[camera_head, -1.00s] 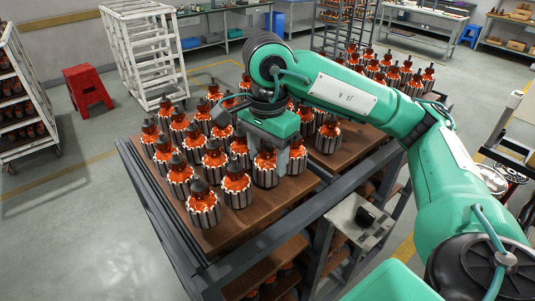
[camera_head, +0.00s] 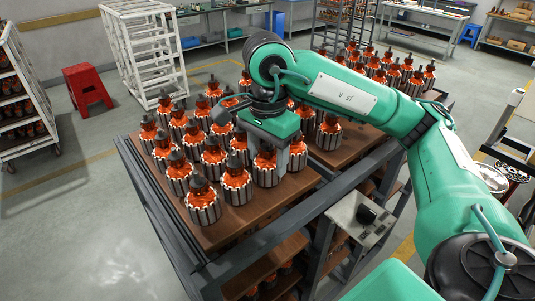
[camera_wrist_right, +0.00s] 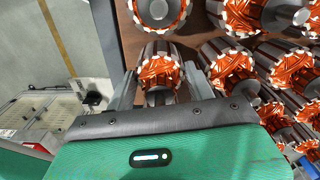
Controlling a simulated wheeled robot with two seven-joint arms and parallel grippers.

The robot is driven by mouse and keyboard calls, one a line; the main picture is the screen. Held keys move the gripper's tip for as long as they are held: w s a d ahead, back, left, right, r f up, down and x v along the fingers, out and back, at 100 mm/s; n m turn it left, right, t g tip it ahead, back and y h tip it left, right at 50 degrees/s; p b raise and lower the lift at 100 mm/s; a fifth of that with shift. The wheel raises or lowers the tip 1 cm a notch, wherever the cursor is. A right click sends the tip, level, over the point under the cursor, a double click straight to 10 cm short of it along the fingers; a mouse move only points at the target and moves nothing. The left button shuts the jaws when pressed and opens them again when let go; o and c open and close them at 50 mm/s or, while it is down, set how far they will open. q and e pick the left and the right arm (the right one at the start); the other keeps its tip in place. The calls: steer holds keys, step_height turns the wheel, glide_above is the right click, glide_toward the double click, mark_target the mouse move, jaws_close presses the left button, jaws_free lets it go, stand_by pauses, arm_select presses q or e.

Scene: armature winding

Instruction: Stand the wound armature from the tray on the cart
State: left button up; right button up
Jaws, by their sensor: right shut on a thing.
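Wound armatures with orange windings, pale slotted sides and dark tops stand in rows on the brown top of the cart (camera_head: 227,232). My right gripper (camera_head: 274,160) points down over the near right part of these rows. It is shut on one wound armature (camera_head: 265,173), which is upright at the right end of the front row, at or very near the board. In the right wrist view the armature (camera_wrist_right: 160,71) sits between the two fingers (camera_wrist_right: 160,90). Its upper part is hidden by the gripper. My left gripper is not in view.
Other armatures (camera_head: 203,204) stand close on the left of the gripper. A second block of armatures (camera_head: 405,73) stands farther back. A grey control box (camera_head: 358,222) is at the cart's right. A white rack (camera_head: 143,55) and red stool (camera_head: 87,88) stand on the floor.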

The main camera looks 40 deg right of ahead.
steer(key=o, duration=1.5)
steer(key=shift+c, duration=0.2)
steer(key=shift+r, duration=6.9)
step_height(320, 180, up, 14)
steer(key=p, duration=0.2)
steer(key=shift+f, duration=0.15)
